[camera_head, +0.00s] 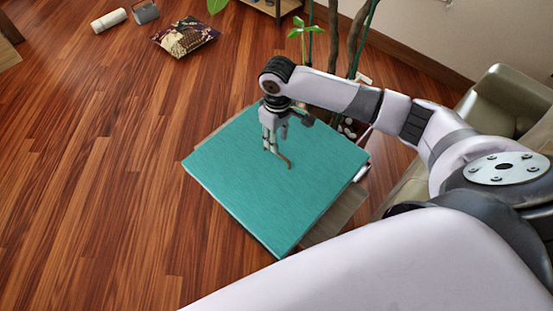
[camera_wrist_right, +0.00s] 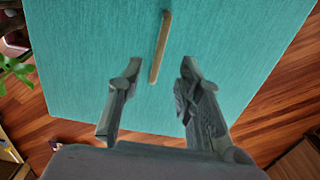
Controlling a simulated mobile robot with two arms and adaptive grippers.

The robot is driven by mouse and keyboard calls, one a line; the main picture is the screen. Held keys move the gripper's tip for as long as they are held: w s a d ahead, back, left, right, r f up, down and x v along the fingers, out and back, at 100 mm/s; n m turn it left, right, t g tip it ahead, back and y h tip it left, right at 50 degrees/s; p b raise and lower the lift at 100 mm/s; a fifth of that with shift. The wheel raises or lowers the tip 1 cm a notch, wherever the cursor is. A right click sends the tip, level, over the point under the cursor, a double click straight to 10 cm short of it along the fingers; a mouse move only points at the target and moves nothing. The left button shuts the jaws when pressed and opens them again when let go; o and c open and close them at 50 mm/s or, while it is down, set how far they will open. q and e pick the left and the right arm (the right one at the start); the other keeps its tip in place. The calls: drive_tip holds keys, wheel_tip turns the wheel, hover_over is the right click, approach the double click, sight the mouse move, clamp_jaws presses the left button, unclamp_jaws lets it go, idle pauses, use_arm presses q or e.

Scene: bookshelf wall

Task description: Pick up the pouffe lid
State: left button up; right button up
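The pouffe lid (camera_head: 240,185) is a flat teal square with a thin tan strip handle (camera_head: 285,161) near its middle. The lid also fills much of the right wrist view (camera_wrist_right: 90,60), with the handle (camera_wrist_right: 161,40) running lengthwise there. My right gripper (camera_head: 275,142) points down over the lid beside the handle. In the wrist view its fingers (camera_wrist_right: 161,68) are apart, with the near end of the handle appearing between the tips and nothing gripped. Whether a finger touches the lid is hard to tell. My left gripper is not in view.
Greyish-brown surfaces (camera_head: 336,215) show under the lid's right edge. A green armchair (camera_head: 505,105) stands at the right and a plant (camera_head: 304,30) behind the lid. A patterned cushion (camera_head: 186,36) and a white roll (camera_head: 109,20) lie on the wooden floor, which is clear at the left.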

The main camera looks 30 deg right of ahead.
sight(277, 160)
drive_tip(key=shift+f, duration=0.95)
wheel_tip(277, 160, down, 4)
drive_tip(key=shift+w+r, duration=0.15)
drive_tip(key=shift+f+p, duration=0.3)
drive_tip(key=shift+f, duration=0.1)
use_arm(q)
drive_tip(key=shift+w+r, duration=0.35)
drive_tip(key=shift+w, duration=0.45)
use_arm(e)
drive_tip(key=shift+f, duration=0.1)
drive_tip(key=shift+c, duration=0.4)
clamp_jaws()
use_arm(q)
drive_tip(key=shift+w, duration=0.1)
use_arm(e)
drive_tip(key=shift+w, duration=0.15)
